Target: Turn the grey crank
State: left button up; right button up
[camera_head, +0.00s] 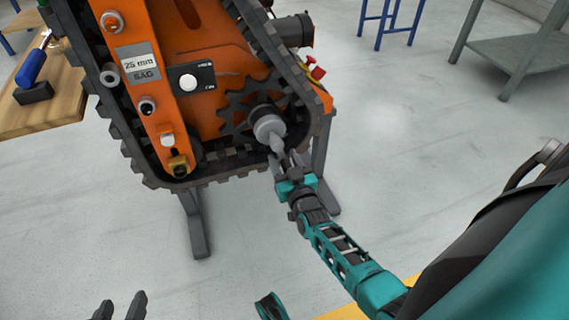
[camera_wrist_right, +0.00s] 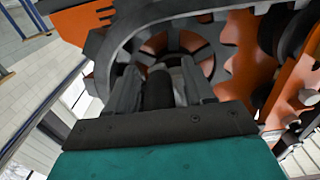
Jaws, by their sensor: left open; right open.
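The grey crank (camera_head: 268,127) sits on the hub of a dark toothed sprocket (camera_head: 238,112) on the orange tracked carrier (camera_head: 187,52). Its tapered grey handle (camera_head: 277,143) points down and slightly right. My right gripper (camera_head: 281,160) is at the lower end of the handle, with its jaws open. In the right wrist view, my right gripper's fingers (camera_wrist_right: 160,92) stand on both sides of a dark grey part that appears to be the crank; contact is unclear. My left gripper (camera_head: 120,309) is open and empty at the bottom left, cut by the frame edge.
A black track (camera_head: 135,150) runs around the carrier. A panel with a white button (camera_head: 188,82) and a red knob (camera_head: 317,73) are nearby. A wooden bench (camera_head: 45,112) with a blue-handled tool is at left. The grey floor in front is clear.

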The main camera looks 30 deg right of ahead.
jog(key=shift+c, duration=0.3)
grip_shut()
dwell(0.4)
